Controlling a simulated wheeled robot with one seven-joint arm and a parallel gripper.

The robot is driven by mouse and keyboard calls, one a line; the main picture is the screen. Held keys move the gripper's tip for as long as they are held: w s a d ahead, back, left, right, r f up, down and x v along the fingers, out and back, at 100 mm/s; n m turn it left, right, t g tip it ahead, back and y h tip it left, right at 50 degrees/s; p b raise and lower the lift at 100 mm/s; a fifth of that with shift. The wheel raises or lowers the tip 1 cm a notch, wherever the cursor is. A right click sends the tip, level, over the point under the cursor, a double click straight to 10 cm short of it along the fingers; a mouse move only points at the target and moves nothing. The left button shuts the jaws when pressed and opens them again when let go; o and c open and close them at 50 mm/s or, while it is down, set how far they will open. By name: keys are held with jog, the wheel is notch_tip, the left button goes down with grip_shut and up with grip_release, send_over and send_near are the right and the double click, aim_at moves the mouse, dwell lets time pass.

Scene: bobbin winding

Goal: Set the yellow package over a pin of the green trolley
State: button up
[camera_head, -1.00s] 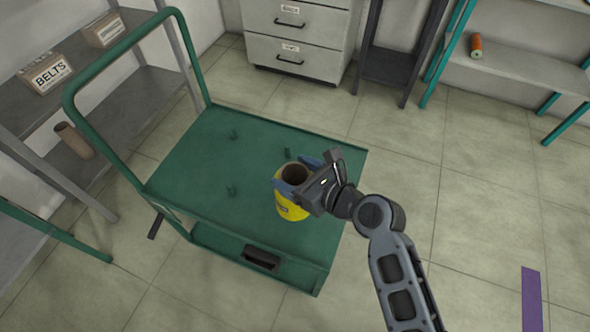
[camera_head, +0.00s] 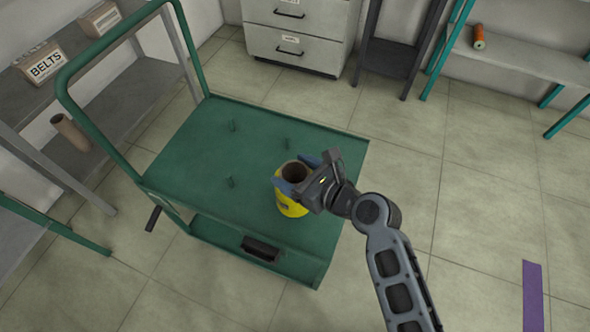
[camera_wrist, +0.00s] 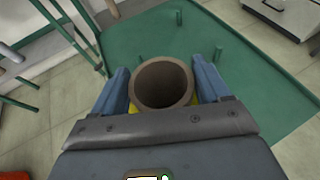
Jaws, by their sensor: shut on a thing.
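The yellow package (camera_head: 290,208) has a brown tube core whose open top faces up. My gripper (camera_head: 296,180) is shut on it, one blue finger on each side. The package is over the right front part of the green trolley deck (camera_head: 190,155); I cannot tell whether it touches the deck or has a pin under it. In the wrist view the brown core (camera_wrist: 163,84) sits between the fingers. Three pins show bare on the deck: a far left pin (camera_head: 232,125), a far right pin (camera_head: 287,143) and a front left pin (camera_head: 231,182).
The trolley's handle (camera_head: 62,85) rises at left. A shelf with a BELTS box (camera_head: 46,63) and a brown tube (camera_head: 70,131) stands at left. Drawers (camera_head: 292,45) are at the back, and an orange spool (camera_head: 478,36) is on the right shelf. Floor at right is open.

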jog(key=shift+f, duration=0.1)
notch_tip(320, 180, down, 2)
jog(key=shift+f+b, duration=0.1)
jog(key=shift+b, duration=0.6)
jog(key=o, duration=1.6)
jog(key=shift+o, duration=0.2)
jog(key=v, duration=0.7)
jog(key=shift+s+d+r, duration=0.2)
jog(key=shift+d+r, duration=0.05)
